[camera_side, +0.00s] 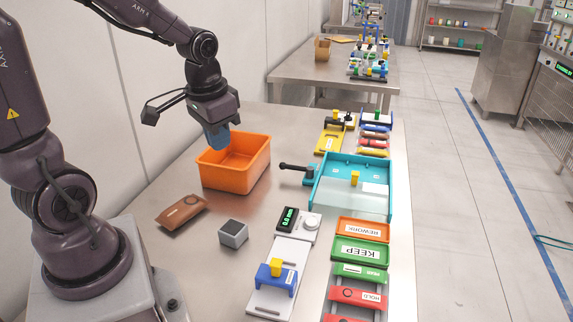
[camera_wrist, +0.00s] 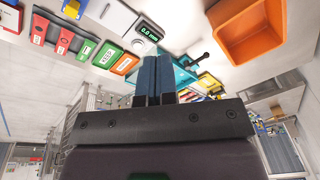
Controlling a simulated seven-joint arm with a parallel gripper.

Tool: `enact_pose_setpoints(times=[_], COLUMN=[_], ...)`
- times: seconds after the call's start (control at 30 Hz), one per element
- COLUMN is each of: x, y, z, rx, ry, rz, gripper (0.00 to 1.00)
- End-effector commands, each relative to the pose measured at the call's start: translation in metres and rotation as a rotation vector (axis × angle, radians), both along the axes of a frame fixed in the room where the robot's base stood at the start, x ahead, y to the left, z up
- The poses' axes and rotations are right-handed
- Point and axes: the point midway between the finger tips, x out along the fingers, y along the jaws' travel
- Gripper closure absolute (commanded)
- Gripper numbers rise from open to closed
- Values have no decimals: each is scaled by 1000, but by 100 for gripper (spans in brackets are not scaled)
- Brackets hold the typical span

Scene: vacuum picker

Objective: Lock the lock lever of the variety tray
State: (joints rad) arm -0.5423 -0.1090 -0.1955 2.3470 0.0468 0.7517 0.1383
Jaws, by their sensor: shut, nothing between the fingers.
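The teal variety tray (camera_side: 386,205) stands right of centre on the steel bench, with a yellow tab and a clear panel in it. The lock lever (camera_side: 294,167) is a black arm with a round knob on a teal block at the tray's left side, pointing left. My gripper (camera_side: 218,142) hangs over the orange bin's back edge, left of the lever and apart from it. Its blue fingers are shut and empty. In the wrist view my gripper (camera_wrist: 153,80) hides much of the tray (camera_wrist: 184,76), while the lever (camera_wrist: 196,62) shows beside the fingers.
The orange bin (camera_side: 232,178) stands left of the lever. A brown packet (camera_side: 181,211), a grey block (camera_side: 233,233) and a scale with a display (camera_side: 298,223) are nearer. KEEP and REWORK trays (camera_side: 361,250) lie in front of the teal tray. Bench between bin and lever is clear.

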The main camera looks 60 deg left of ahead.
Motion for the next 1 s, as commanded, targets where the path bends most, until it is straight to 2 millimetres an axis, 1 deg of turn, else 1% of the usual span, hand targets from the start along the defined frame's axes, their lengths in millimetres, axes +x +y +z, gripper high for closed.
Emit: enact_pose_setpoints(times=[0.03, 0.17, 0.33, 0.5, 0.57, 0.6, 0.67, 0.7, 0.77, 0.9, 1.0], x=[6, 24, 47, 75, 88, 98, 116, 127, 139, 146, 147], y=[11, 35, 65, 91, 100, 105, 110, 111, 117, 123, 123], z=[-13, -44, -86, -126, -137, -143, -144, -140, -132, -126, -126], rx=[-11, -33, -63, -61, -38, -13, 48, 95, 169, 256, 271], ry=[19, 27, -15, -126, -181, -222, -283, -316, -347, -368, -367], rz=[-12, -81, -204, -366, -437, -492, -587, -648, -720, -815, -841], gripper=[100, 100, 100, 100, 100, 100, 100, 100, 100, 100, 100])
